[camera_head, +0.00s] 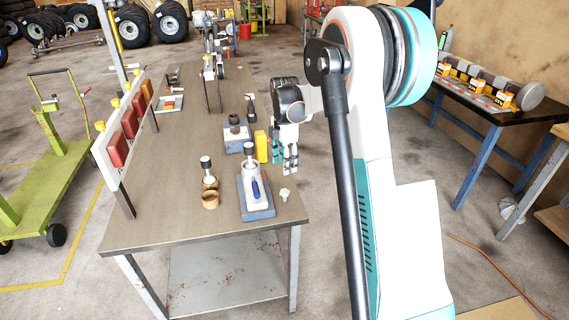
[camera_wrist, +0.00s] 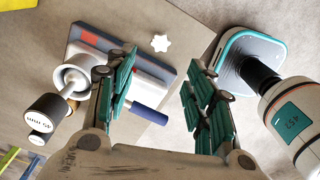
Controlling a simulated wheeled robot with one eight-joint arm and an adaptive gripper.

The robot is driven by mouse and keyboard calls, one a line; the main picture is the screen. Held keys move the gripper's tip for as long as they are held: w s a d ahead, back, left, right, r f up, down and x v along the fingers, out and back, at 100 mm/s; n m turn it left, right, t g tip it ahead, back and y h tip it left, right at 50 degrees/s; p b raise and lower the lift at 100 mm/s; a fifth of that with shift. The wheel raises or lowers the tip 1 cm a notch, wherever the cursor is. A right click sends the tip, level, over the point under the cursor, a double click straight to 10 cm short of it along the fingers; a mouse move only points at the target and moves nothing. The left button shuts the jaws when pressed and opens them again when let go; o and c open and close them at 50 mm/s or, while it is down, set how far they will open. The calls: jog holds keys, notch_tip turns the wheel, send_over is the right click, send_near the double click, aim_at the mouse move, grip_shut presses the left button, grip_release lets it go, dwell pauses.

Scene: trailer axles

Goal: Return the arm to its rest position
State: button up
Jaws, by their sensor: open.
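My arm rises large at the right of the head view and bends over the right edge of the workbench (camera_head: 165,215). My gripper (camera_head: 289,165) hangs at that edge, fingers pointing down. In the wrist view my gripper (camera_wrist: 160,100) has its two green-padded fingers spread apart with nothing between them. Below and beside the fingers is a blue-grey fixture (camera_head: 258,208) with a white part and a blue-handled tool (camera_head: 255,190); the fixture (camera_wrist: 90,35) also shows in the wrist view, partly hidden by a finger.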

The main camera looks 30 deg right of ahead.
dwell(0.3)
jog(key=s+a+r+m+t, duration=0.4)
jog(key=s+a+r+m, duration=0.5)
jog(key=s+a+r, duration=0.5)
jog(key=s+a+f+m+t, duration=0.1)
jog(key=s+m, duration=0.3)
jog(key=s, duration=0.4)
jog(key=s+a+f+m+t, duration=0.1)
jog(key=s+a+m, duration=0.3)
jog(key=s, duration=0.5)
jog(key=shift+m+t, duration=0.5)
jog(key=shift+t, duration=0.1)
jog(key=shift+s, duration=0.1)
jog(key=shift+c, duration=0.3)
